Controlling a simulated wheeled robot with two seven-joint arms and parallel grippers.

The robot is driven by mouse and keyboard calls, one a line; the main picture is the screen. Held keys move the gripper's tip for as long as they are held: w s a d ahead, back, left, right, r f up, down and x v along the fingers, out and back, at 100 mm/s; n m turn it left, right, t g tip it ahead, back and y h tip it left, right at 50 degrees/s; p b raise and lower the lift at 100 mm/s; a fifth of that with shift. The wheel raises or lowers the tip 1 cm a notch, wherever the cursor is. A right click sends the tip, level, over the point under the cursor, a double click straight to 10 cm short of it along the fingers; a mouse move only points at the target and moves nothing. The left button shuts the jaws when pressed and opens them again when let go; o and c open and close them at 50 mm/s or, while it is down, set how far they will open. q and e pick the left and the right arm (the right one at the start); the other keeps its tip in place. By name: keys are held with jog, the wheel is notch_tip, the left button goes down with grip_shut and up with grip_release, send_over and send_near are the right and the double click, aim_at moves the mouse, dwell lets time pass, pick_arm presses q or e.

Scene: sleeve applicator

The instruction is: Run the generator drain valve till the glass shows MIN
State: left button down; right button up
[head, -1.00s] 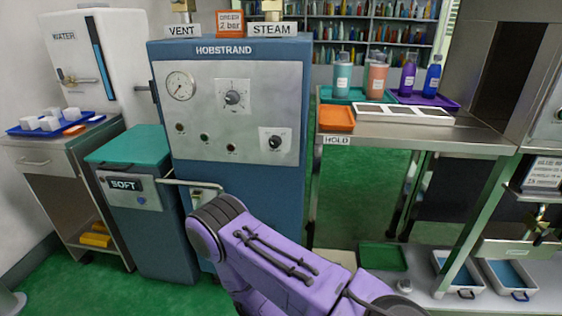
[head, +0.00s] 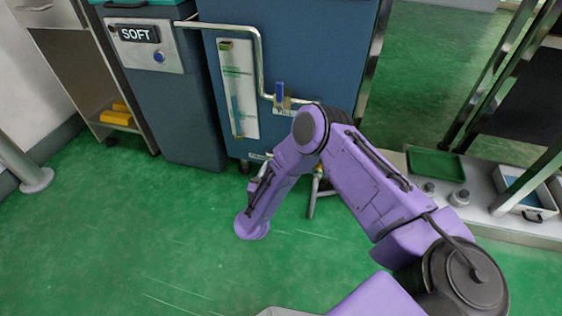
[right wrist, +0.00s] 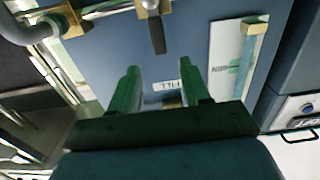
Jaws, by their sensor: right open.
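The generator (head: 300,50) is a blue cabinet. Its sight glass (head: 237,90) is a tall tube on a white plate at the front; its level is too small to read. It also shows upside down in the right wrist view (right wrist: 246,60). A brass valve with a dark lever (right wrist: 155,30) sits low on the cabinet, beyond my fingers; in the head view my arm partly hides brass fittings there (head: 318,180). My right gripper (right wrist: 161,80) has its green fingers apart and empty, pointing at the cabinet and short of the lever. My left gripper is out of view.
A metal pipe (head: 262,55) runs from the SOFT tank (head: 170,90) to a blue-handled valve (head: 280,92) on the cabinet. A low shelf with a green tray (head: 437,165) stands at the right. Green floor (head: 120,240) is clear in front.

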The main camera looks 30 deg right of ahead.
jog(key=b+x, duration=0.4)
jog(key=x, duration=0.5)
jog(key=shift+w+d, duration=0.15)
jog(key=shift+w, duration=0.05)
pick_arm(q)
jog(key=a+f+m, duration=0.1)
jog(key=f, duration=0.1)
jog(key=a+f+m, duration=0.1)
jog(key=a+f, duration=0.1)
pick_arm(e)
jog(key=shift+w+d+r, duration=0.15)
jog(key=shift+w+d, duration=0.05)
grip_shut()
